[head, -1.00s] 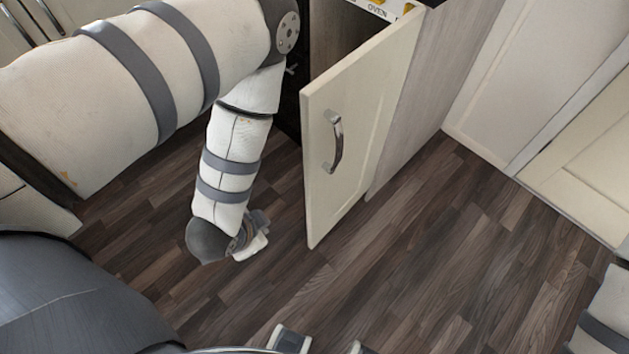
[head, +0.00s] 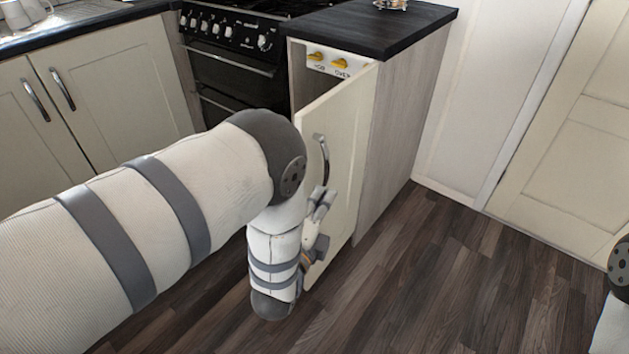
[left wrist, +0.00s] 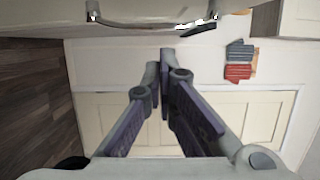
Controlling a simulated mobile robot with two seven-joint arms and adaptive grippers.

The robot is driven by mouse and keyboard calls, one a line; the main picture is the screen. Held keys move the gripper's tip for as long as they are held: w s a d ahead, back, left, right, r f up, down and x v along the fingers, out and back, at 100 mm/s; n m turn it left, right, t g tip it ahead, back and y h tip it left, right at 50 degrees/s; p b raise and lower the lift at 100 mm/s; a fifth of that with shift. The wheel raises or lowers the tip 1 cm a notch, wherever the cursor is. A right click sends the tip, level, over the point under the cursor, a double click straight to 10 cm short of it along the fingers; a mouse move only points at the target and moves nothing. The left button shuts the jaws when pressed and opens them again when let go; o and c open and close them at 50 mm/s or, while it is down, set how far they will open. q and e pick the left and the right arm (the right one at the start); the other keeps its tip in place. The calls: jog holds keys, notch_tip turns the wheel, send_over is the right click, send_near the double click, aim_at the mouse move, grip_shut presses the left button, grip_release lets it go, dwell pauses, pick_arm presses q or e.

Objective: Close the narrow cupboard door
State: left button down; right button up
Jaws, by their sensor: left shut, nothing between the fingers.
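The narrow cupboard door (head: 348,140) is cream and stands open, swung out from the cabinet beside the oven. Its metal bow handle (head: 323,158) is on the front face near the free edge. My left gripper (head: 324,198) is at that face, just below the handle; I cannot tell whether it touches the door. In the left wrist view, the fingers (left wrist: 161,62) are shut with nothing between them, and the handle (left wrist: 150,22) runs along the top, apart from the fingertips. My left forearm hides the lower free edge of the door. My right gripper is out of view.
The cabinet's grey side panel (head: 400,120) stands behind the door, under a dark worktop (head: 375,28). A black oven (head: 232,55) is to the left. The wood floor (head: 450,270) at right is clear.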

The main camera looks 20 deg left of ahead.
pick_arm(q)
jog(key=w+a, duration=0.3)
jog(key=w, duration=0.2)
jog(key=shift+w+a, duration=0.25)
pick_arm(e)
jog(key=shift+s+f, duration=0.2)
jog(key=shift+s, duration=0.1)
